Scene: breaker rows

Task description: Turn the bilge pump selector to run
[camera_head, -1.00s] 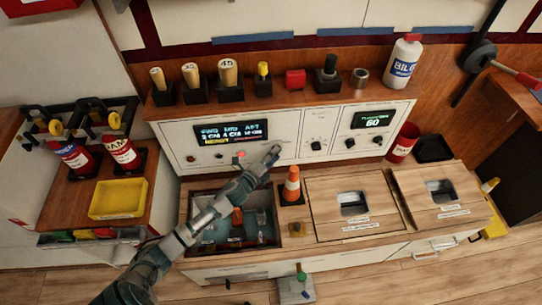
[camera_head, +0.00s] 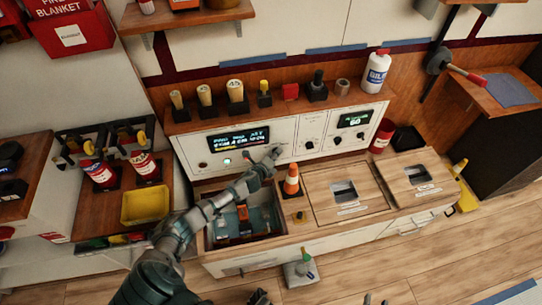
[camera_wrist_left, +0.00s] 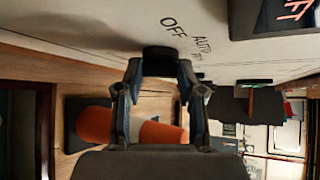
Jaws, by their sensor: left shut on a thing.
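The bilge pump selector is a dark round knob (camera_wrist_left: 160,60) on the white panel (camera_head: 285,128). In the left wrist view, OFF and AUTO are printed beside it, with a further word partly hidden. My left gripper (camera_head: 278,152) is at the panel's lower middle in the head view, and its fingers (camera_wrist_left: 160,72) are shut on the knob in the left wrist view. The gripper hides the knob in the head view. I cannot read the knob's pointer. Dark fingertips of my right gripper (camera_head: 315,299) show wide apart at the bottom edge, empty as far as visible.
Below my left arm is an open bin (camera_head: 269,237) with loose items. Other knobs (camera_head: 309,143) sit to the right. A shelf (camera_head: 200,122) with handles and a white bottle (camera_head: 375,72) runs above.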

